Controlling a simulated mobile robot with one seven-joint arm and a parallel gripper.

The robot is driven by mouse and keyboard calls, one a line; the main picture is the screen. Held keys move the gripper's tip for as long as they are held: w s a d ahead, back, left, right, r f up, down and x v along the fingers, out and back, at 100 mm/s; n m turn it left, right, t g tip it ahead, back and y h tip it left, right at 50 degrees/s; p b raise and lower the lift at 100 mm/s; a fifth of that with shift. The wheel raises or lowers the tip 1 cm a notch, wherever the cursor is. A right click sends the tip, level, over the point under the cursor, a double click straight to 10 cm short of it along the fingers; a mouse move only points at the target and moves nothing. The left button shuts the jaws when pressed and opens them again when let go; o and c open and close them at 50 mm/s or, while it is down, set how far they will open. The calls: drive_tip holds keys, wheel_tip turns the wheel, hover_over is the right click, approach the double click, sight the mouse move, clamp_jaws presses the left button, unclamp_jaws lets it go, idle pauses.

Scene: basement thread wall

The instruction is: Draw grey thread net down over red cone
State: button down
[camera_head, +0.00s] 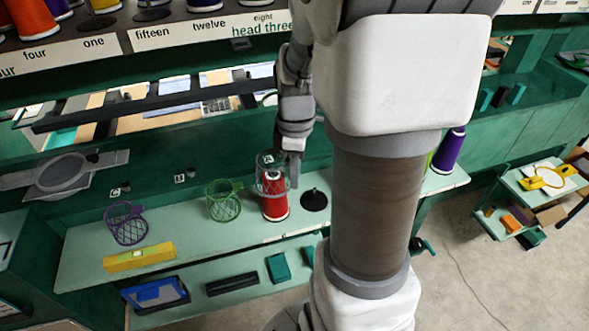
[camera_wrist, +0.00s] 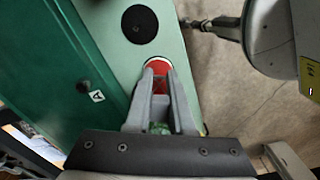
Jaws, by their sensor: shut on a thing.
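The red cone (camera_head: 275,208) stands upright on the pale green shelf. The grey net (camera_head: 271,161) is an open mesh cylinder around the cone's upper part, with its rim above it; the cone's lower red part shows below. My gripper (camera_head: 293,178) points down at the net's right side and is shut on the net there. The exact grip is hard to make out. In the wrist view the red cone (camera_wrist: 157,67) shows around and between the fingertips of my gripper (camera_wrist: 158,70); the net is not clear there.
A black spindle disc (camera_head: 314,200) is just right of the cone, also in the wrist view (camera_wrist: 139,24). A green net (camera_head: 223,201) and purple net (camera_head: 125,224) stand to the left. A yellow block (camera_head: 139,257) lies near the front edge. A purple cone (camera_head: 449,150) stands far right.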

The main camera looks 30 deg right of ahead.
drive_tip(key=shift+f+b, duration=3.1)
drive_tip(key=shift+f, duration=1.25)
drive_tip(key=c, duration=0.7)
unclamp_jaws()
